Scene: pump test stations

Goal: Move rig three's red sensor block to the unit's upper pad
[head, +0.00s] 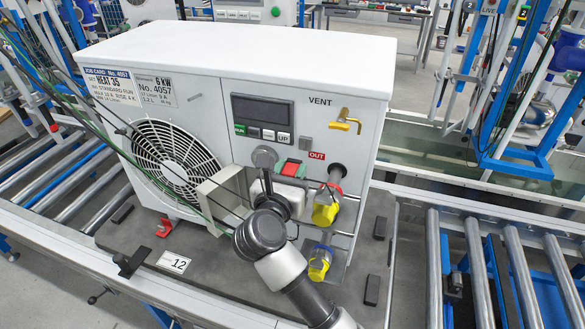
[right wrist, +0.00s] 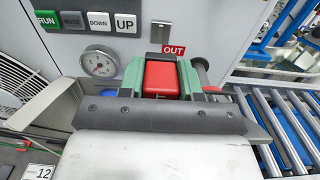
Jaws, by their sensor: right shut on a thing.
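My right gripper (head: 289,170) is shut on the red sensor block (head: 291,169), in front of the white unit's (head: 250,45) front panel. In the right wrist view the red block (right wrist: 161,78) sits between the green-padded fingers of the gripper (right wrist: 161,76). I cannot tell whether the block touches the panel. A small grey square plate (head: 307,143), perhaps the upper pad, is on the panel just above and right of the block. It also shows in the right wrist view (right wrist: 160,32), above the block. My left gripper is not in view.
A red OUT label (head: 316,155) and a pipe with a yellow coupling (head: 325,213) are right of the gripper. A second yellow coupling (head: 319,265) is lower. A brass tap (head: 345,121) juts out above. Hoses run along the left, and a roller conveyor (head: 475,270) lies right.

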